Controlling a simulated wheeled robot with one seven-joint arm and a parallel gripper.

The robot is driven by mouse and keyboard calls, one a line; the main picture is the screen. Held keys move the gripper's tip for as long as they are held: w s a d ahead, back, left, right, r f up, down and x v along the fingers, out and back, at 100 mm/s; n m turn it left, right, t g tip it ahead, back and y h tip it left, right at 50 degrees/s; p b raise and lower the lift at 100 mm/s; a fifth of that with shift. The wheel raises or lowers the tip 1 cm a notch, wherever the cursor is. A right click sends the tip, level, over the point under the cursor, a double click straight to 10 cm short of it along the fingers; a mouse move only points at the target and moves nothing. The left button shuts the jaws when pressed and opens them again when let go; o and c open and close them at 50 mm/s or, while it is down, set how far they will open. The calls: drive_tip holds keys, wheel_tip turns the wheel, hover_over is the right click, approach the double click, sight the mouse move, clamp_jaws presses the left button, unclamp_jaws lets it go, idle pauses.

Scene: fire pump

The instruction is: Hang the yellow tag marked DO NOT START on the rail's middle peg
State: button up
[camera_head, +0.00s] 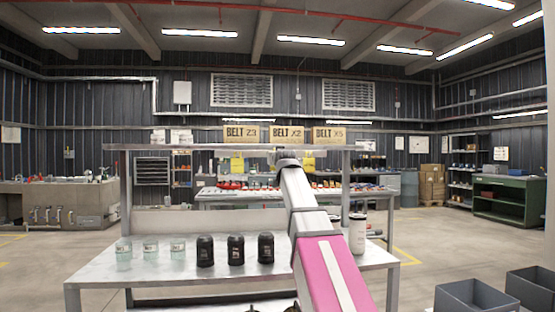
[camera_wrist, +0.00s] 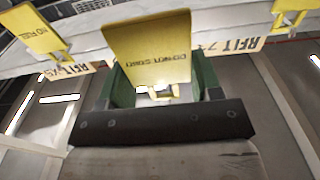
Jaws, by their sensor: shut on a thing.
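The yellow tag marked DO NOT START (camera_wrist: 150,45) is between the green fingers of my gripper (camera_wrist: 163,88) in the wrist view, its lettering upside down. My gripper is shut on it, just below the shelf edge. Other yellow tags hang on either side: one marked NO and more letters (camera_wrist: 35,32) at the left, and one (camera_wrist: 290,8) at the right. In the head view, yellow tags show left (camera_head: 237,163) and right (camera_head: 308,163) of my arm's end. My arm hides the held tag and the rail's middle there. I cannot tell whether the tag touches a peg.
The shelf (camera_head: 200,147) above the bench carries boxes marked BELT (camera_head: 241,134). On the bench top (camera_head: 180,277) stand clear jars (camera_head: 124,252), black jars (camera_head: 236,250) and a white bottle (camera_head: 357,234). Grey bins (camera_head: 475,297) stand at the lower right.

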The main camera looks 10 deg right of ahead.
drive_tip(key=w+f, duration=0.1)
drive_tip(key=w, duration=0.6)
drive_tip(key=shift+w, duration=0.35)
idle(0.6)
drive_tip(key=shift+f, duration=0.1)
idle(0.4)
drive_tip(key=o, duration=1)
drive_tip(key=s, duration=1.1)
drive_tip(key=shift+a+f, duration=0.1)
drive_tip(key=shift+f, duration=0.1)
